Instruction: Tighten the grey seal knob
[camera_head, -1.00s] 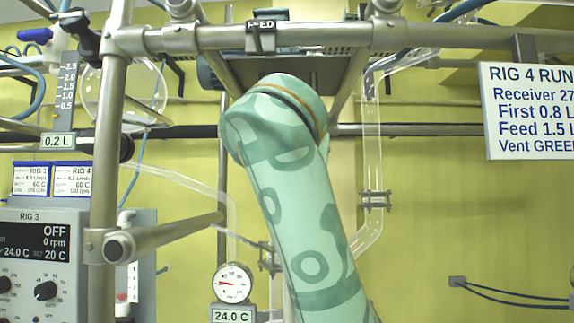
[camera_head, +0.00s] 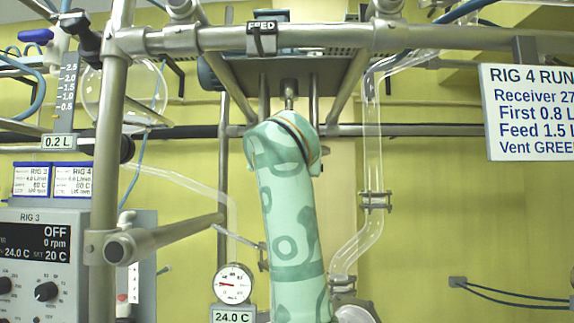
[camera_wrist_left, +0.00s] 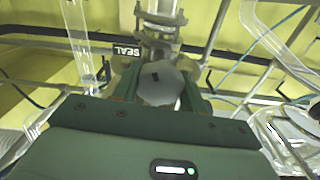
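In the left wrist view, the rounded grey seal knob (camera_wrist_left: 163,88) with a small dark mark lies between the two dark green fingers of my left gripper (camera_wrist_left: 161,94). The fingers stand close on either side of it; whether both press on it cannot be made out. A black SEAL label (camera_wrist_left: 126,50) is just behind and left of the knob. In the head view the knob and both grippers are out of sight. My right gripper shows in neither view.
Metal frame bars (camera_head: 270,38) cross the top of the head view. A glass tube (camera_head: 372,150) runs down right of my patterned arm. A round gauge (camera_head: 233,284) stands left of it, and the RIG 3 control box (camera_head: 45,262) is at far left.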

